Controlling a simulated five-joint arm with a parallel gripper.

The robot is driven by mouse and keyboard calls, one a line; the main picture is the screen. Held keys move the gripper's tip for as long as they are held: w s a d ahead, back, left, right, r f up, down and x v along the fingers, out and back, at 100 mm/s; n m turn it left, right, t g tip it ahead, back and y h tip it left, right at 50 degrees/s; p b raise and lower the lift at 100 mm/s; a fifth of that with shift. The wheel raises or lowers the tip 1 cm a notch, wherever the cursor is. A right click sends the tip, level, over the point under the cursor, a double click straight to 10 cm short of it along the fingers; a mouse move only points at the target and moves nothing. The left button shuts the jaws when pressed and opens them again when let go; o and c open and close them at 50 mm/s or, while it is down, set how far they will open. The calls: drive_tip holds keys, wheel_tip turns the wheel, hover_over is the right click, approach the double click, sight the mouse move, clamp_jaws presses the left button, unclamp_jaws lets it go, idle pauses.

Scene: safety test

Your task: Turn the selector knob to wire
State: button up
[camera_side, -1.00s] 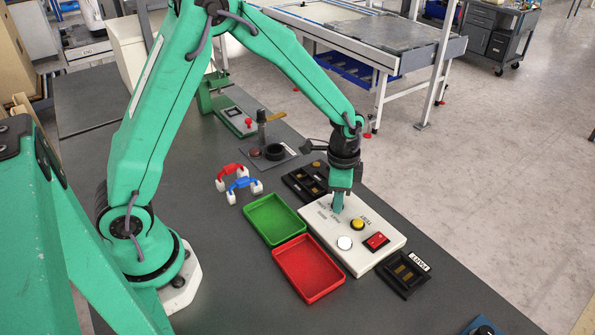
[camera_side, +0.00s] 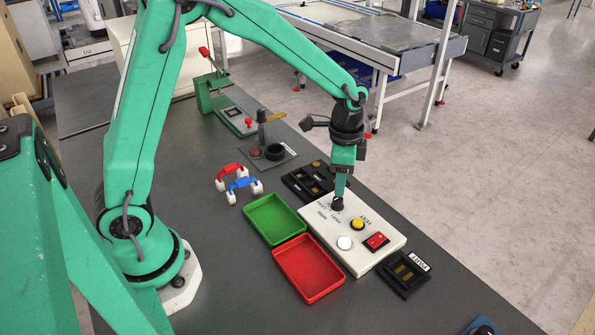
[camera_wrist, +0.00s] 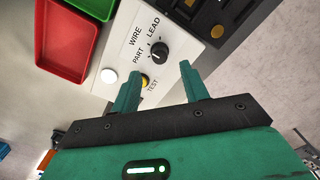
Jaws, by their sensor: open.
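The black selector knob (camera_side: 337,204) stands on the white control panel (camera_side: 376,258). In the wrist view the knob (camera_wrist: 160,51) has printed words WIRE, PART and LEAD around its left and upper sides. A pale pointer mark shows on it, but I cannot tell surely which word it meets. My gripper (camera_side: 340,188) is directly above the knob, pointing down. In the wrist view my gripper (camera_wrist: 159,66) is open, with its two green fingers apart and nothing between them; the knob appears just beyond the fingertips.
The panel also bears a yellow button (camera_side: 358,224), a white button (camera_side: 345,243) and a red switch (camera_side: 377,241). A green tray (camera_side: 257,237) and a red tray (camera_side: 283,283) lie left of it. Black holders stand behind (camera_side: 318,166) and in front (camera_side: 405,292).

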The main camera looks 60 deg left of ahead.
drive_tip(key=shift+r, duration=0.9)
drive_tip(key=shift+r, duration=0.1)
drive_tip(key=shift+s+r, duration=0.15)
drive_tip(key=shift+r, duration=0.1)
drive_tip(key=s+a+r+n+t, duration=0.2)
drive_tip(key=s+r, duration=0.4)
drive_tip(key=s, duration=0.3)
drive_tip(key=s+a+r+n+t, duration=0.3)
drive_tip(key=s+r+n, duration=0.4)
drive_tip(key=s, duration=0.3)
drive_tip(key=shift+s+a+t, duration=0.2)
drive_tip(key=shift+a+t, duration=0.1)
drive_tip(key=shift+a, duration=0.15)
